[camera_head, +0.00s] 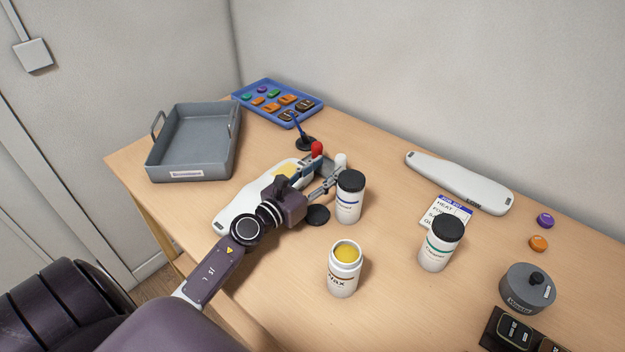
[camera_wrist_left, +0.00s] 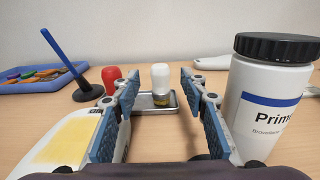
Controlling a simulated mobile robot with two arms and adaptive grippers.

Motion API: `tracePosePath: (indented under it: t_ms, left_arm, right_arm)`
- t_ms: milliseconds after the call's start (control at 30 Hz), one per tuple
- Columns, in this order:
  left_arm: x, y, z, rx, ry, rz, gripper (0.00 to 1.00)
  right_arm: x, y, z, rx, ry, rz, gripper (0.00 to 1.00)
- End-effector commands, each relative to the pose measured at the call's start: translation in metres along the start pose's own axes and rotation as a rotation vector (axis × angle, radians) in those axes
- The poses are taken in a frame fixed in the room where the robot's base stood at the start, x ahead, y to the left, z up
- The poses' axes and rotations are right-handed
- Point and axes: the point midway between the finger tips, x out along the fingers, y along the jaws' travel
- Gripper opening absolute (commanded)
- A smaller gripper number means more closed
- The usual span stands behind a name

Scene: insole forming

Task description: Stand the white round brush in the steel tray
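The white round brush (camera_wrist_left: 160,78) stands upright straight ahead in the left wrist view, with a dark and yellowish band low on it. Its white top shows in the head view (camera_head: 340,160). It stands at a small shallow metal tray (camera_wrist_left: 182,103), beside a red-topped brush (camera_wrist_left: 111,76). Whether its foot is inside that tray's rim is hard to tell. My left gripper (camera_head: 324,168) is open and empty. Its fingers (camera_wrist_left: 159,85) point at the white brush, which appears between them but a little beyond the tips. A large grey tray with handles (camera_head: 160,167) stands at the left. My right gripper is out of view.
A black-lidded primer jar (camera_head: 348,205) stands close on the gripper's right. A white insole form (camera_head: 233,213) with a yellow patch lies under my left arm. A blue-handled tool (camera_head: 299,128) stands behind. An open yellow-filled jar (camera_head: 343,279) stands in front.

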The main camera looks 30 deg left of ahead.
Motion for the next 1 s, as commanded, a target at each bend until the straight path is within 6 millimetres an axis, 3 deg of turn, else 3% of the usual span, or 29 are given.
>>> tracePosePath:
  t_ms: [100,333,1000]
  left_arm:
    - [-0.023,0.0,-0.002,0.001,0.002,0.0,0.4]
    - [-0.048,0.0,-0.001,0.001,0.0,0.0,0.4]
    - [-0.053,0.0,0.002,0.001,-0.001,0.001,0.4]
  right_arm:
    - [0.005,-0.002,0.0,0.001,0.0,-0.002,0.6]
    - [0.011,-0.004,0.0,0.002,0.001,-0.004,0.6]
    - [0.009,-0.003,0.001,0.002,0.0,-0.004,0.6]
